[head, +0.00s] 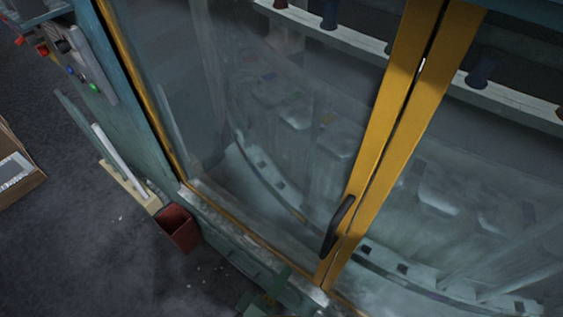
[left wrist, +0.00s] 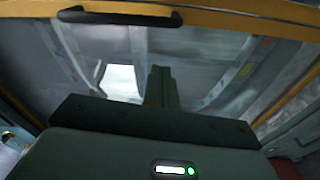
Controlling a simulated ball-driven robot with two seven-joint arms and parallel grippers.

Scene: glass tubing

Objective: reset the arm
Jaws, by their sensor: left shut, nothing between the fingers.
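The glass machine door has a yellow frame (head: 385,130) and a black handle (head: 338,226). In the left wrist view the handle (left wrist: 119,16) runs across the top, beyond my fingers. My left gripper (left wrist: 160,88) points toward the glass, with its two fingers together and nothing between them. In the head view only a small teal part of my left gripper (head: 263,303) shows at the bottom edge, below the door's lower rail. The fingers appear apart from the handle. My right gripper is in neither view.
A control panel with coloured buttons (head: 84,69) is on the machine's left side. A dark red bin (head: 179,228) stands by the machine's lower left edge. A cardboard box (head: 18,178) is at the far left. Grey floor (head: 90,250) is mostly clear.

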